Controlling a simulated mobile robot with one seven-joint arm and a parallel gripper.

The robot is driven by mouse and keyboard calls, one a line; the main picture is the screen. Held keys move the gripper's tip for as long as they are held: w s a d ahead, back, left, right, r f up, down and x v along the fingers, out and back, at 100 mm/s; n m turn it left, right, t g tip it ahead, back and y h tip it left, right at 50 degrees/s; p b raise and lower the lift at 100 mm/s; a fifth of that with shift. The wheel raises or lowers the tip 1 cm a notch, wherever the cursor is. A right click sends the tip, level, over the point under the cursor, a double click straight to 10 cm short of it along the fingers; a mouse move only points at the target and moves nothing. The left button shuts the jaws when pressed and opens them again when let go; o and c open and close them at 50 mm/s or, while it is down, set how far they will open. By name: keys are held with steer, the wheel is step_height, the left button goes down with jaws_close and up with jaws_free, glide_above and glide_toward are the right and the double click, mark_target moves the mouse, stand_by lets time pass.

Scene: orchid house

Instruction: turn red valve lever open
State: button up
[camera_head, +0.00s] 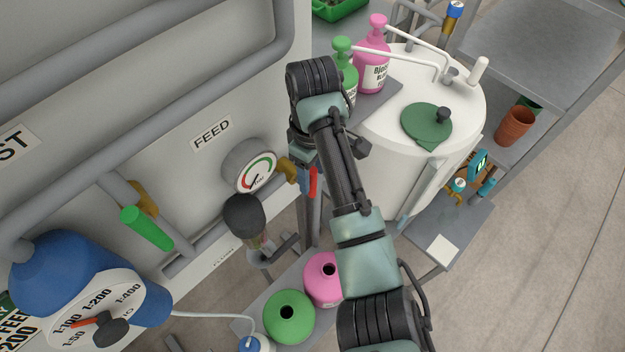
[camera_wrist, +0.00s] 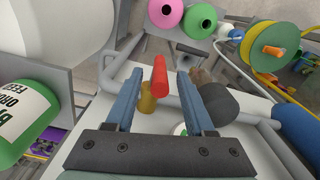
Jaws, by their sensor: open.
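The red valve lever (camera_head: 313,181) shows just beside my wrist, by a brass valve body (camera_head: 289,172) on the panel under the FEED label. In the wrist view the red lever (camera_wrist: 158,76) stands between my two blue fingers, with a visible gap on either side. The brass body (camera_wrist: 148,104) shows below it. My gripper (camera_wrist: 160,80) is open and holds nothing. I cannot tell the exact depth of the fingertips along the lever. In the head view my arm and wrist hide part of the gripper.
A pressure gauge (camera_head: 250,167) sits left of the red lever. A green lever (camera_head: 147,228) is farther left. A dark round knob (camera_head: 243,214) juts out below the gauge. Pink (camera_head: 322,279) and green (camera_head: 289,316) bottles stand below. A white tank (camera_head: 465,115) is at right.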

mark_target(313, 182)
step_height(313, 182, down, 2)
steer(key=shift+s, duration=0.1)
steer(key=shift+f, duration=0.6)
jaws_close()
steer(key=shift+r, duration=0.1)
stand_by(0.9)
